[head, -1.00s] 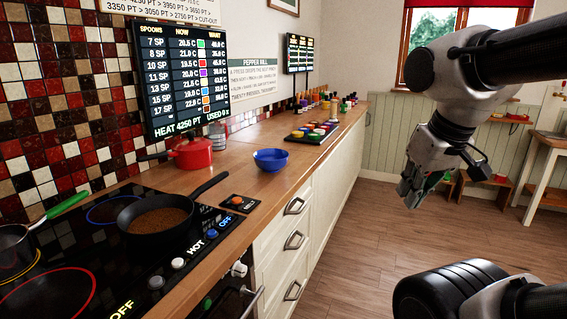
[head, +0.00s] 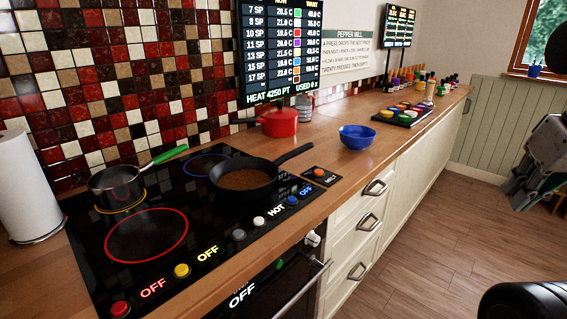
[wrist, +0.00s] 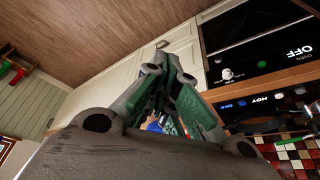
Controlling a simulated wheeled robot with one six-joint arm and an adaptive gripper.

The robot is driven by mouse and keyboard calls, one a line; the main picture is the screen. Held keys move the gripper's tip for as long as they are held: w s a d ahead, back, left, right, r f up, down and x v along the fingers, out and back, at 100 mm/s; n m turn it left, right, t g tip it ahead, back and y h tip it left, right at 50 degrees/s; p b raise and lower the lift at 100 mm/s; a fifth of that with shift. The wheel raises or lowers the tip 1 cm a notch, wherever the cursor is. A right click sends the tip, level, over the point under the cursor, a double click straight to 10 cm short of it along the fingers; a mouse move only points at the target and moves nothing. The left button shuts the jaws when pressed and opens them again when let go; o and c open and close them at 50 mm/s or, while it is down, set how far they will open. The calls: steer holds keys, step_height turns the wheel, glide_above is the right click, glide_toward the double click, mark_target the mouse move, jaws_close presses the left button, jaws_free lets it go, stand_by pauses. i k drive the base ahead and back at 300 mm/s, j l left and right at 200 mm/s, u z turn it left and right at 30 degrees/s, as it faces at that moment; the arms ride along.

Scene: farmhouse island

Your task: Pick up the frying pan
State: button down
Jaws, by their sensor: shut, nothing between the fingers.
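The black frying pan (head: 244,182) sits on the right side of the black cooktop, with brown granular contents in it. Its black handle (head: 294,153) points back and to the right, over the wooden counter. My gripper (head: 520,203) is at the right edge of the head view, well apart from the pan and out over the floor. In the wrist view my gripper (wrist: 162,75) has its green-padded fingers together and nothing between them.
A saucepan (head: 118,182) with a green handle stands at the cooktop's left. A red pot (head: 279,123) and a blue bowl (head: 357,136) stand behind the pan on the counter. Knobs (head: 239,235) line the cooktop's front. The wooden floor (head: 420,250) beside the drawers is clear.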

mark_target(246, 178)
steer(key=i+l, duration=0.2)
steer(key=l, duration=0.15)
steer(key=i+l, duration=0.4)
steer(key=l, duration=0.25)
